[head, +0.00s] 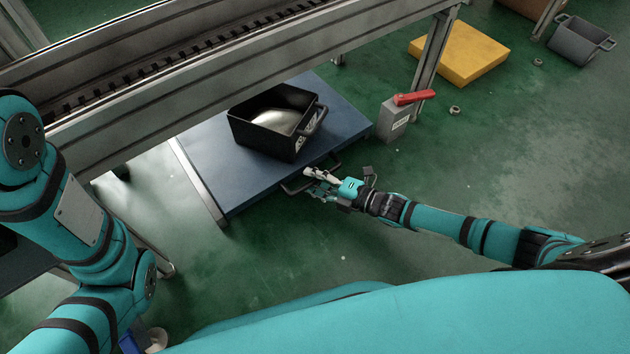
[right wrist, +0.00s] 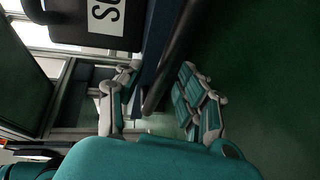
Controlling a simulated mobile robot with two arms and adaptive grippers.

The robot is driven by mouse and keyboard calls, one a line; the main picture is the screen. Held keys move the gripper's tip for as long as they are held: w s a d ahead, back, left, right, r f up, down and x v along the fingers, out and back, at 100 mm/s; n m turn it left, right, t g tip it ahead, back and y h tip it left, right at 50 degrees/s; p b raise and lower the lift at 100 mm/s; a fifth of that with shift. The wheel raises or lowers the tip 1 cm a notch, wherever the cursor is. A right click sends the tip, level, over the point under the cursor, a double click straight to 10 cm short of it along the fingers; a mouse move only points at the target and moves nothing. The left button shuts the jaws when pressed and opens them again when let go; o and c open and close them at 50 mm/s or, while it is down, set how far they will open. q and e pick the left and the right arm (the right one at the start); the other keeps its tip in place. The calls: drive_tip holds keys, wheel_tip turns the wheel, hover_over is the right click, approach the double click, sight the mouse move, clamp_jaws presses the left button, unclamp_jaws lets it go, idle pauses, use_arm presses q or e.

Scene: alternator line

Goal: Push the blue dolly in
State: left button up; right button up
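The blue dolly (head: 345,112) is a flat blue platform low on the floor, partly under the conveyor. A dark handle (head: 296,187) sticks out from its front edge. My right gripper (head: 314,183) is at this handle. In the right wrist view, the fingers of my right gripper (right wrist: 160,100) are spread apart, with the dark handle bar (right wrist: 170,62) passing between them. I cannot tell whether a finger touches the bar. My left arm shows at the left of the head view, but its gripper is not seen.
A black bin (head: 262,140) with pale contents stands on the dolly. The conveyor (head: 330,48) crosses above. A grey box with a red lever (head: 413,98) stands by the conveyor leg. A yellow block (head: 462,54) and grey crate (head: 577,42) lie behind. The right floor is mostly free.

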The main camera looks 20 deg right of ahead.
drive_tip(key=shift+c, duration=0.5)
clamp_jaws()
